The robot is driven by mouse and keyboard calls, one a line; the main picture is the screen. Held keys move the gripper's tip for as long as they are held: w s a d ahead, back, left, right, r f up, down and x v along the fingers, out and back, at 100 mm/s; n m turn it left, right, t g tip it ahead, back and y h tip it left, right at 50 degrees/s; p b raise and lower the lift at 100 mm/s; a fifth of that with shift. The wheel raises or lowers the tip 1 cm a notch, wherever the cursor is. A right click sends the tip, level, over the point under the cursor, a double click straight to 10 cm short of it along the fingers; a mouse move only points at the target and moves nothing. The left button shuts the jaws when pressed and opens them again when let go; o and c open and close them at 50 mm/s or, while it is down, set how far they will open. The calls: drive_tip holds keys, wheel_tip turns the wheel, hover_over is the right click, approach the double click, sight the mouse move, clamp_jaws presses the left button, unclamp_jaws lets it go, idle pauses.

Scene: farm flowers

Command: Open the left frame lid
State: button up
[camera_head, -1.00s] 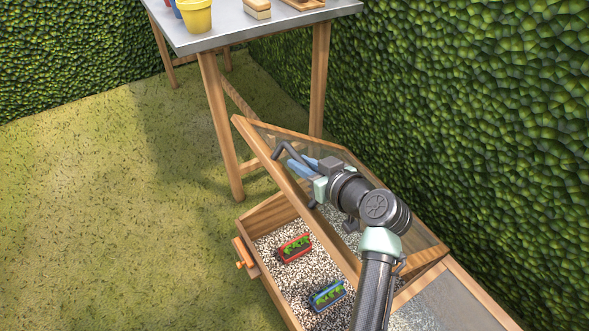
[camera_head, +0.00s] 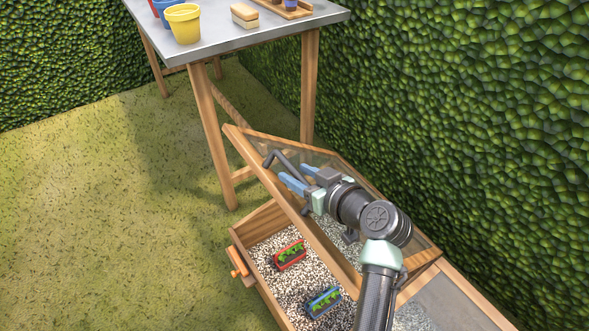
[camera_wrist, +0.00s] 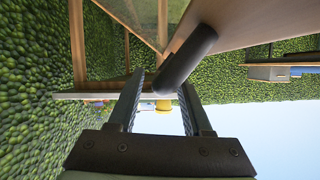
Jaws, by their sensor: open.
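The left frame lid (camera_head: 268,180) is a wood-framed glass panel, tilted up with its front edge raised above the gravel-filled frame box (camera_head: 262,212). A dark bar handle (camera_head: 287,159) stands on the lid's front rail; it also shows in the wrist view (camera_wrist: 187,58). My gripper (camera_head: 294,178) is open, with blue fingers beside the handle. In the wrist view the handle's near end lies at the gap between the fingertips (camera_wrist: 158,88). Whether the fingers touch it I cannot tell.
A red planter (camera_head: 290,255) and a blue planter (camera_head: 324,301) sit on the gravel under the lid. A metal-topped table (camera_head: 215,42) with a yellow pot (camera_head: 184,24) stands behind. A hedge (camera_head: 470,110) borders the right. Grass at left is clear.

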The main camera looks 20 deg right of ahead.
drive_tip(key=p+v, duration=0.2)
drive_tip(key=v, duration=0.9)
drive_tip(key=shift+p, duration=0.3)
drive_tip(key=w+a+r+t+h, duration=0.1)
drive_tip(key=w+a+r+t, duration=0.1)
drive_tip(key=r, duration=0.6)
drive_tip(key=w+a+r+t+h, duration=0.1)
drive_tip(key=w+a+r+t, duration=0.1)
drive_tip(key=r, duration=0.6)
drive_tip(key=w+a+r+t+h, duration=0.1)
drive_tip(key=w+a+r+h, duration=0.15)
drive_tip(key=r, duration=0.55)
drive_tip(key=s+a+r+m+t, duration=0.1)
drive_tip(key=s+a+r+t, duration=0.3)
drive_tip(key=r, duration=0.5)
drive_tip(key=s+a+r+m+t, duration=0.1)
drive_tip(key=s+a+r+t, duration=0.2)
drive_tip(key=s+r, duration=0.4)
drive_tip(key=s+a+r+m+t, duration=0.1)
drive_tip(key=s+a+r+t, duration=0.25)
drive_tip(key=r, duration=0.65)
wheel_tip(320, 180, up, 31)
drive_tip(key=p, duration=3.1)
drive_tip(key=shift+w+g+p, duration=0.2)
drive_tip(key=shift+g+p, duration=0.1)
drive_tip(key=shift+g, duration=0.05)
